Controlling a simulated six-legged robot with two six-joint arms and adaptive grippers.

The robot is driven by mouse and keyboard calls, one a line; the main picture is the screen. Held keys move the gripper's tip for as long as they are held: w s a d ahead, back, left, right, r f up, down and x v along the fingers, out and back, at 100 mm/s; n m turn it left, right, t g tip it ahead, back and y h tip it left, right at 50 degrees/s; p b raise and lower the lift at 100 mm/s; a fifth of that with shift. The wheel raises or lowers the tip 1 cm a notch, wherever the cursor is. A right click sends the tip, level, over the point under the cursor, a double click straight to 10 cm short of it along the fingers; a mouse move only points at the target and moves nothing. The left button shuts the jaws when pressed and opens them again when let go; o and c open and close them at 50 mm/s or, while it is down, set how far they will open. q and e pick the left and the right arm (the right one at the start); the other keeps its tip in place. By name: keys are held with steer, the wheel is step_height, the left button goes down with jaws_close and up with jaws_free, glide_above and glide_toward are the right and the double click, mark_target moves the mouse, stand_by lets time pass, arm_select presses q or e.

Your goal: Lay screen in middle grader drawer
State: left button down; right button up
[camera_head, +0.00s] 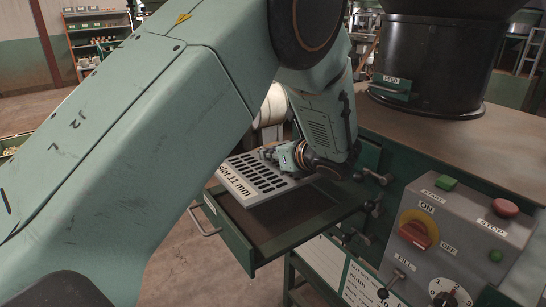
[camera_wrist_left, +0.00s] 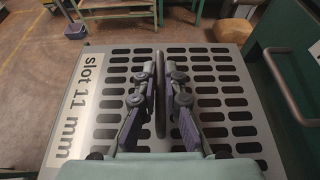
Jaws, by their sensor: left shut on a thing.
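The screen is a grey slotted plate (camera_head: 262,184) lettered "slot 11 mm". It also fills the middle of the wrist view (camera_wrist_left: 215,103). My left gripper (camera_head: 272,153) is shut on the upright grip (camera_wrist_left: 161,66) at the screen's middle, with one finger on each side. The green drawer (camera_head: 262,262) is pulled open under the screen, and its brown floor shows bare at the front and right. The screen lies over the drawer's far left part; I cannot tell whether it touches the rim. My right gripper is not in view.
A metal pull handle (camera_head: 204,219) sticks out from the drawer's left end. Knobbed fittings (camera_head: 371,178) line the green machine front. A grey control box (camera_head: 455,235) stands right, below a black hopper (camera_head: 435,65). Shelves (camera_head: 97,35) stand far left.

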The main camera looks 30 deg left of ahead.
mark_target(270, 167)
arm_select(q)
steer(key=shift+s, duration=0.3)
steer(key=shift+d+f, duration=0.1)
steer(key=shift+d+f+b, duration=0.2)
steer(key=shift+f+b, duration=0.3)
steer(key=shift+b, duration=0.1)
steer(key=shift+w+f, duration=0.15)
steer(key=shift+f, duration=0.15)
steer(key=shift+a+f+b, duration=0.2)
steer(key=shift+f+b, duration=0.3)
steer(key=shift+b, duration=0.05)
steer(key=shift+s+f+b, duration=0.2)
steer(key=shift+f+b, duration=0.2)
steer(key=shift+w+d+f+b, duration=0.1)
steer(key=shift+w+f+b, duration=0.1)
steer(key=shift+f+b, duration=0.45)
steer(key=shift+s+f+b, duration=0.15)
steer(key=shift+f+b, duration=0.45)
steer(key=shift+f, duration=0.4)
steer(key=shift+f+b, duration=0.7)
steer(key=shift+f, duration=0.35)
steer(key=shift+f+b, duration=0.4)
steer(key=shift+f, duration=0.05)
